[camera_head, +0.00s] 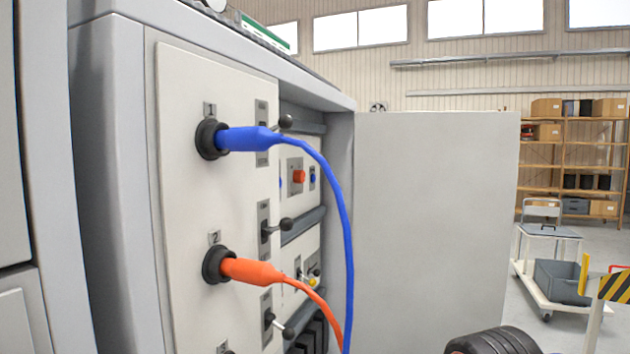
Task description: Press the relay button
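A grey cabinet (110,150) stands close on the left with a pale front panel (180,85). A yellow knob or button (313,282) sits lower in the recess. No label shows which one is the relay button. The blue cable (340,210) hangs in front of part of the recess. My gripper is not in view.
The blue plug (245,138) sits in socket 1 and the orange plug (250,271) in socket 2. Black-knobbed levers (284,225) stick out near the recess. An open grey door (435,220) stands right of it. A trolley (555,270) and shelves (575,155) stand farther right.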

